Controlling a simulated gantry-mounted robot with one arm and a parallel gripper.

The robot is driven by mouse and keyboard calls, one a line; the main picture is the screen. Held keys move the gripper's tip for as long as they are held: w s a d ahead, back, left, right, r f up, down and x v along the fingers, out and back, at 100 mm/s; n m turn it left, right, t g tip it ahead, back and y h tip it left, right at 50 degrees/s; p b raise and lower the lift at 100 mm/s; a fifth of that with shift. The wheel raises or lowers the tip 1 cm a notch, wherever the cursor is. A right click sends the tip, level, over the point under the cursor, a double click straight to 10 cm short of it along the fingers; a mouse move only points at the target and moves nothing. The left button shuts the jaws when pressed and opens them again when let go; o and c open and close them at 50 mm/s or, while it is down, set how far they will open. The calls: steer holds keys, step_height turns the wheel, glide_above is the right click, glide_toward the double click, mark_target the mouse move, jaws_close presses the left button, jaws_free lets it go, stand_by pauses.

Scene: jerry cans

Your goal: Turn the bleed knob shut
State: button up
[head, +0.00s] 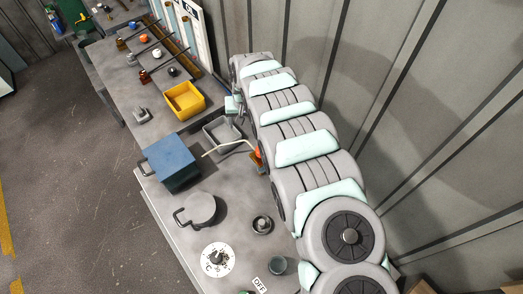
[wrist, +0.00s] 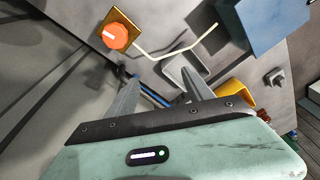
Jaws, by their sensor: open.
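The bleed knob is an orange round knob (wrist: 115,36) with a white bar across its face. It sits on a square brass-coloured block (wrist: 124,21) at the upper left of the wrist view. In the head view the orange knob (head: 258,153) shows beside my arm, partly hidden by it. A cream bent tube (wrist: 160,52) runs from the block; it also shows in the head view (head: 227,147). My gripper (wrist: 158,80) is open and empty. Its two fingers are apart, below and right of the knob in the wrist view, not touching it.
A grey tray (head: 219,134), a yellow bin (head: 184,100) and a blue box (head: 172,163) stand on the bench near the tube. A grey lidded pot (head: 197,209), a white dial plate (head: 218,260) and an OFF label (head: 259,285) lie nearer. The wall rises behind my arm.

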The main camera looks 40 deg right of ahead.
steer(key=s+d+r+g, duration=0.2)
steer(key=s, duration=0.6)
steer(key=shift+m, duration=0.3)
steer(key=f, duration=0.9)
steer(key=shift+w+a+f, duration=0.1)
steer(key=shift+a+f, duration=0.25)
steer(key=shift+d+f, duration=0.1)
steer(key=shift+f, duration=0.45)
steer(key=shift+c, duration=0.4)
jaws_close()
